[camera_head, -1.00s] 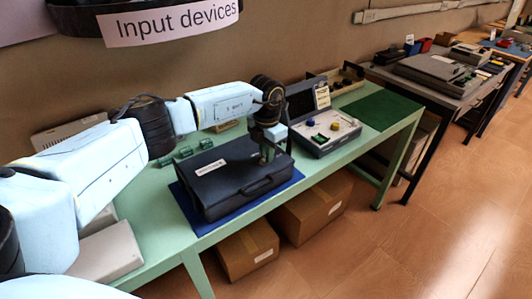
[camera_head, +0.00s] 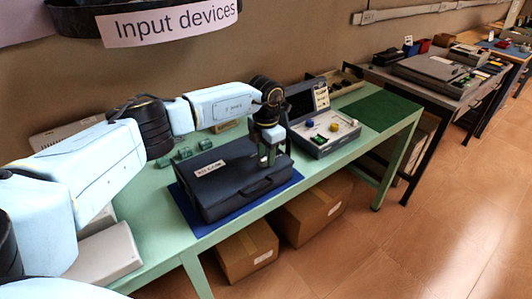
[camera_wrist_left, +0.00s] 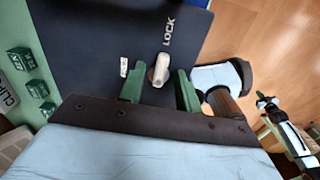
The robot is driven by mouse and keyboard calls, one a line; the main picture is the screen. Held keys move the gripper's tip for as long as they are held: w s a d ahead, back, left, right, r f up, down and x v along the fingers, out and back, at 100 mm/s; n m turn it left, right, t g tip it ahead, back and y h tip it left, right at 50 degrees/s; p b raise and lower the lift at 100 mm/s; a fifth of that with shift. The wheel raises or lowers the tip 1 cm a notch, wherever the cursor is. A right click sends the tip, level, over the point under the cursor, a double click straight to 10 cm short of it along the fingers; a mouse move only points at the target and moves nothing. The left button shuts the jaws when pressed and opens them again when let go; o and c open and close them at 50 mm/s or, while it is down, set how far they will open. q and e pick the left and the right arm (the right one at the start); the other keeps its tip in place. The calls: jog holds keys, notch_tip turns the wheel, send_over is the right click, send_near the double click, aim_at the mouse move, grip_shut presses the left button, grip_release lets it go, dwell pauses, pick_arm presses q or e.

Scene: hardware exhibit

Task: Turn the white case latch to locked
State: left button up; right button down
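The dark blue case (camera_head: 232,178) lies flat and closed on a blue mat (camera_head: 291,181) on the green table. Its white latch (camera_wrist_left: 160,68) shows in the left wrist view, with its long side slightly tilted from the picture's vertical. The word LOCK is printed on the lid just beyond its upper end, and a small white label (camera_wrist_left: 124,67) sits to its left. My left gripper (camera_wrist_left: 158,85) is open, with one green finger on each side of the latch and gaps visible. In the head view this gripper (camera_head: 267,158) is over the case and hides the latch. My right gripper is only a small shape at the right of the wrist view.
A grey device (camera_head: 325,132) with coloured knobs and an open lid stands right of the case. Small green blocks (camera_head: 184,152) stand behind it. A green mat (camera_head: 382,109) lies bare at the table's right end. Cardboard boxes (camera_head: 247,250) stand underneath.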

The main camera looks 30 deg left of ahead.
pick_arm(q)
notch_tip(320, 180, up, 13)
jog(key=shift+r+p, duration=0.2)
jog(key=shift+p, duration=0.15)
dwell(0.4)
dwell(0.3)
